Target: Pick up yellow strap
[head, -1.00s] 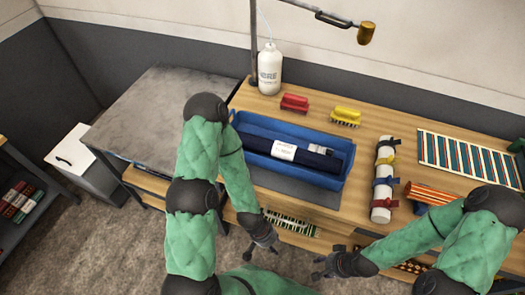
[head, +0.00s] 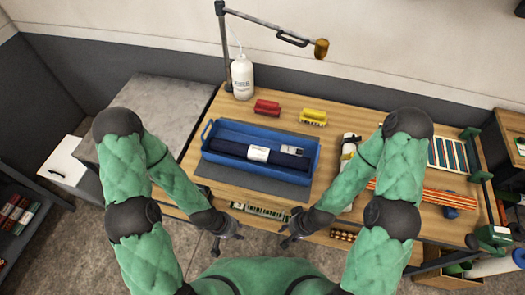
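A white roll (head: 348,150) wrapped with straps stands out on the wooden bench, right of the blue tray. My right arm covers most of it. Its yellow strap is largely hidden behind that arm, and I cannot make out its ends. My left gripper (head: 228,243) is open and empty in front of the bench's front edge, below the tray. My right gripper (head: 287,236) is open and empty, also near the front edge, to the left of the roll. Neither gripper touches the roll.
The blue tray (head: 211,131) holds a dark rolled bundle (head: 232,148) with a white label. A red brush (head: 267,107), a yellow brush (head: 313,117) and a white bottle (head: 243,78) stand behind it. A lamp (head: 321,48) overhangs the bench.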

